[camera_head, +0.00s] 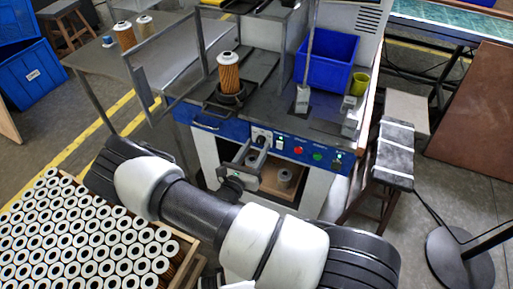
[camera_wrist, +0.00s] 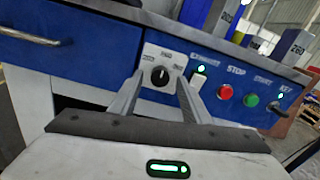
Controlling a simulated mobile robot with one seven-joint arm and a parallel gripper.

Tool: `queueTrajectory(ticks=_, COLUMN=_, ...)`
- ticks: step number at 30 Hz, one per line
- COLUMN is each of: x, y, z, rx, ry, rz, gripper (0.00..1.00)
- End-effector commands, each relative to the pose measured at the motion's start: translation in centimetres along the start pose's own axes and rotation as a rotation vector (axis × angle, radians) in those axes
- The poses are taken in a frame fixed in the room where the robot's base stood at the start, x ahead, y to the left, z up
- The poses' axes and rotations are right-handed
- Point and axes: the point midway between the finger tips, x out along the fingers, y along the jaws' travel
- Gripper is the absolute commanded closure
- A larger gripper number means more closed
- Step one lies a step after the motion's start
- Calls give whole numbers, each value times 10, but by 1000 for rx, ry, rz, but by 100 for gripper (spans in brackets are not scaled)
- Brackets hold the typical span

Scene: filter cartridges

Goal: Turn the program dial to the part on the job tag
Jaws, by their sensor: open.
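The program dial (camera_wrist: 160,76) is a black knob with a white pointer mark on a pale plate, set in the blue front panel. Its pointer stands roughly upright, toward the top label. The labels around it are too small to read surely. My gripper (camera_wrist: 159,84) is open, with one finger at each side of the dial in the picture; I cannot tell whether they touch it. In the head view my gripper (camera_head: 252,150) is at the panel, by the dial plate (camera_head: 262,138). I cannot pick out the job tag for certain.
Right of the dial are a switch (camera_wrist: 198,79), a red stop button (camera_wrist: 225,91), a green start button (camera_wrist: 251,100) and a key switch (camera_wrist: 281,109). An orange filter cartridge (camera_head: 229,76) stands on the machine top. A blue bin (camera_head: 326,62) is behind. A tray of cartridges (camera_head: 183,243) is at front left.

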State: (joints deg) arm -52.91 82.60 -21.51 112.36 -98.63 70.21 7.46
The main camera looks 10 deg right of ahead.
Motion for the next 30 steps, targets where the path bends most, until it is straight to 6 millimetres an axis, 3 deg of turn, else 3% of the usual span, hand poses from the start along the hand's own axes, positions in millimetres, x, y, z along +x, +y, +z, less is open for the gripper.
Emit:
queueTrajectory(ticks=11, x=6, y=0, z=0, rx=0, ry=0, rz=0, gripper=57)
queueTrajectory(ticks=18, x=6, y=0, z=0, rx=0, ry=0, rz=0, gripper=97)
queueTrajectory(ticks=30, x=6, y=0, z=1, rx=-73, ry=-2, rz=1, gripper=98)
